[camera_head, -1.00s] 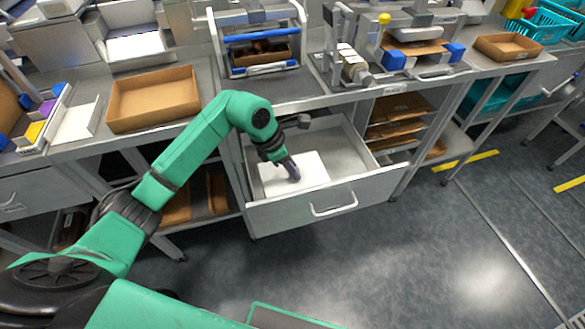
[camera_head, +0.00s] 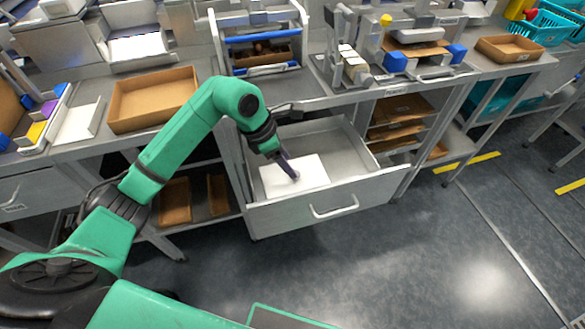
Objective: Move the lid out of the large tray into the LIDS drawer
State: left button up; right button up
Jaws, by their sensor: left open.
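The white flat lid (camera_head: 313,172) lies in the open drawer (camera_head: 350,148), toward its front left. The drawer's front carries a bar handle; I cannot read a label on it. My left gripper (camera_head: 294,177) points down into the drawer with its dark fingertips over the lid's upper middle. It is open; whether the tips touch the lid I cannot tell. The large brown tray (camera_head: 119,128) on the left bench looks empty. My right gripper is not in view.
The bench top above the drawer holds a rack with blue bars (camera_head: 262,38). A shelf with brown trays (camera_head: 395,130) stands right of the drawer. A small brown tray (camera_head: 508,49) sits at the back right. The floor in front is clear.

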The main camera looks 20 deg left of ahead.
pick_arm(q)
jog(key=v, duration=0.7)
jog(key=shift+r, duration=0.2)
